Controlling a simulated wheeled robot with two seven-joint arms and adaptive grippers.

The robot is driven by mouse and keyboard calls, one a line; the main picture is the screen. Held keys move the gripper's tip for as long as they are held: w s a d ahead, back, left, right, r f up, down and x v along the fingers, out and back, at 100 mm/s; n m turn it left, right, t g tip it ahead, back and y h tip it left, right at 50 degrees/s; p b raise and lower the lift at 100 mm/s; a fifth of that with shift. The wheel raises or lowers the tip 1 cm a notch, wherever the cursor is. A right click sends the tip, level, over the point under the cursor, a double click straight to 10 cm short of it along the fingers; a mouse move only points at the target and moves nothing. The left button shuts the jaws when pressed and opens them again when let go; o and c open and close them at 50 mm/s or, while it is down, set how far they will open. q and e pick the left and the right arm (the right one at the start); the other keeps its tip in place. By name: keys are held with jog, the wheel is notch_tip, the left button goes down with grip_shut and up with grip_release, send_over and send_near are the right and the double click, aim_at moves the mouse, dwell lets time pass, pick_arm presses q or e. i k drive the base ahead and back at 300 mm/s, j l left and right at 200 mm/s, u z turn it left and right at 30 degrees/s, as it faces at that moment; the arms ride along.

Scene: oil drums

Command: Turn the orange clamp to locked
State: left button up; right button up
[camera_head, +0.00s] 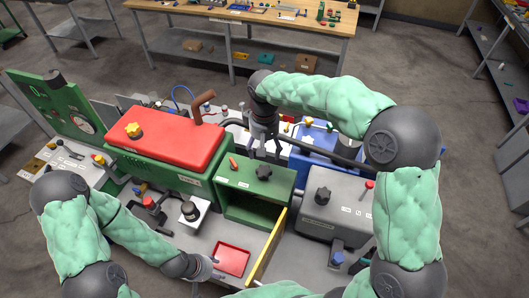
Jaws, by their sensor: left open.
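My left gripper (215,268) is low at the front, open, beside the red tray (231,259) and well away from the handle.
A green case with a red lid (165,137) stands left of the box. A yellow panel (267,247) juts forward from the box. A grey box (325,212) with a black knob is on the right. Small red and black fittings (150,203) crowd the left front.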

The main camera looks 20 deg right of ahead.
aim_at(234, 166)
jog(key=k, duration=1)
